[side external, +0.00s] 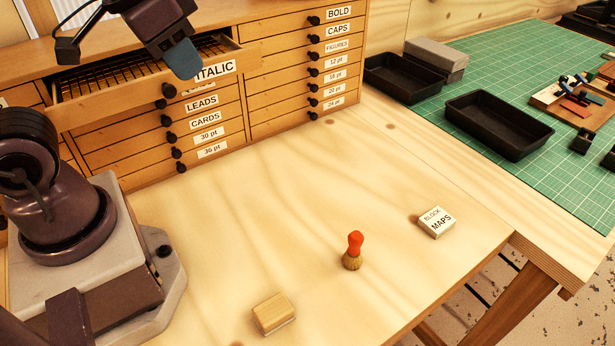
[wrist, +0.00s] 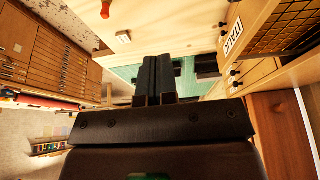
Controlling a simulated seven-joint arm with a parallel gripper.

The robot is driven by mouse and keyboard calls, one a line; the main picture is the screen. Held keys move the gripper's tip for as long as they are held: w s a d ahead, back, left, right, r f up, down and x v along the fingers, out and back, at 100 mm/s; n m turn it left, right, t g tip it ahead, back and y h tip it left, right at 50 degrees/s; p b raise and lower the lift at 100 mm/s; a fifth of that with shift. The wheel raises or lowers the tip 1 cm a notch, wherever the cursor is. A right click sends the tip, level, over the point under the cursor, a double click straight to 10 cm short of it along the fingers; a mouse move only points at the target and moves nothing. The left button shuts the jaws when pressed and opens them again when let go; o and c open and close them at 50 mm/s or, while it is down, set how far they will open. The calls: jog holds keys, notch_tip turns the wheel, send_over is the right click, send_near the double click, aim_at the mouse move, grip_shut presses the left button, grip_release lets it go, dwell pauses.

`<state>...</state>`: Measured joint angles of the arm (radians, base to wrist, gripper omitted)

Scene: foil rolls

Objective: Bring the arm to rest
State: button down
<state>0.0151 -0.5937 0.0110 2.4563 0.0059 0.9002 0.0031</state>
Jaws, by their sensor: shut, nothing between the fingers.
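My gripper (side external: 184,60) is at the top of the side external view, with its bluish fingertips shut and empty. It hangs in front of the open ITALIC drawer (side external: 125,93); I cannot tell whether it touches the drawer. In the wrist view my gripper (wrist: 154,78) shows its two dark fingers side by side. The ITALIC drawer, pulled out of the wooden cabinet, shows a gridded inside; it also shows at the upper right of the wrist view (wrist: 252,47).
A red-handled tool (side external: 353,250), a wooden block (side external: 274,313) and a BLOCK MAPS box (side external: 437,222) stand on the pale bench. Black trays (side external: 499,124) lie on the green mat (side external: 575,190) at right. The bench before the cabinet (side external: 300,50) is mostly clear.

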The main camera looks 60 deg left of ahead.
jog(key=shift+s+r+t, duration=0.6)
jog(key=shift+s+r, duration=0.2)
jog(key=shift+s, duration=0.05)
dwell(0.5)
